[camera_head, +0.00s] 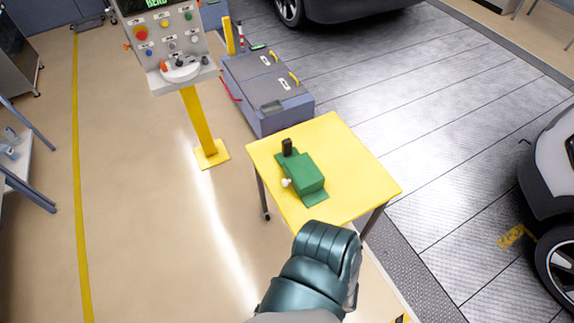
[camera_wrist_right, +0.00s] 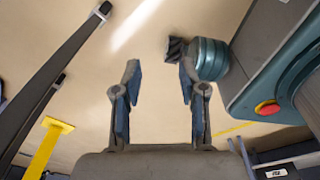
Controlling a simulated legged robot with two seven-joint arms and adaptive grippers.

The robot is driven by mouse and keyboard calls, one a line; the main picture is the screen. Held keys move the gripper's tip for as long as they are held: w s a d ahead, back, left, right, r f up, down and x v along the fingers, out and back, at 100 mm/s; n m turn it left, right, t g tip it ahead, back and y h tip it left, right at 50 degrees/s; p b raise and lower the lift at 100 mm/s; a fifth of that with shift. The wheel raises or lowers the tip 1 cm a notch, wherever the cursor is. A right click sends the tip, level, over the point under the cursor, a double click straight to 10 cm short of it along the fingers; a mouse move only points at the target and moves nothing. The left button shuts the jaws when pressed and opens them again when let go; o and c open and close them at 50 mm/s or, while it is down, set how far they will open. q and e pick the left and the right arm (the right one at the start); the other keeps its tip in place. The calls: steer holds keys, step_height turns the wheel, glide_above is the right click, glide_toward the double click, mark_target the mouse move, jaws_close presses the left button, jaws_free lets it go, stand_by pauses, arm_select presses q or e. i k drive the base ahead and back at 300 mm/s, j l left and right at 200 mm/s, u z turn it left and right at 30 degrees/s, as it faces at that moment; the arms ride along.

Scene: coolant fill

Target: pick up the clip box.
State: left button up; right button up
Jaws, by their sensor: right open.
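A green box-like object (camera_head: 305,174) with a flat base lies on the yellow table (camera_head: 350,160) in the head view. A black upright piece stands at its far end and a small white knob is on its left side. No label shows, so I cannot tell whether it is the clip box. In the wrist view my right gripper (camera_wrist_right: 158,70) is open, with nothing between its fingers and bare floor behind them. In the head view a teal arm part of mine reaches the table's near corner; no gripper shows there. My left gripper is not seen.
A control panel (camera_head: 170,45) stands on a yellow post (camera_head: 200,120) to the left of the table. A grey-blue case (camera_head: 265,90) with yellow handles is just behind the table. A car (camera_head: 550,170) is at the right.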

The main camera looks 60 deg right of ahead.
mark_target(307, 176)
steer(key=i+z, duration=0.35)
steer(key=z, duration=0.15)
steer(key=i+j+z, duration=0.25)
steer(key=z, duration=0.2)
steer(key=i+z, duration=0.15)
steer(key=z, duration=0.3)
steer(key=i+z, duration=0.2)
steer(key=z, duration=0.3)
steer(key=i+j+z, duration=0.1)
steer(key=z, duration=0.35)
steer(key=i+j+z, duration=0.15)
steer(key=z, duration=0.35)
steer(key=i+j+z, duration=0.1)
steer(key=j+z, duration=0.15)
steer(key=z, duration=0.2)
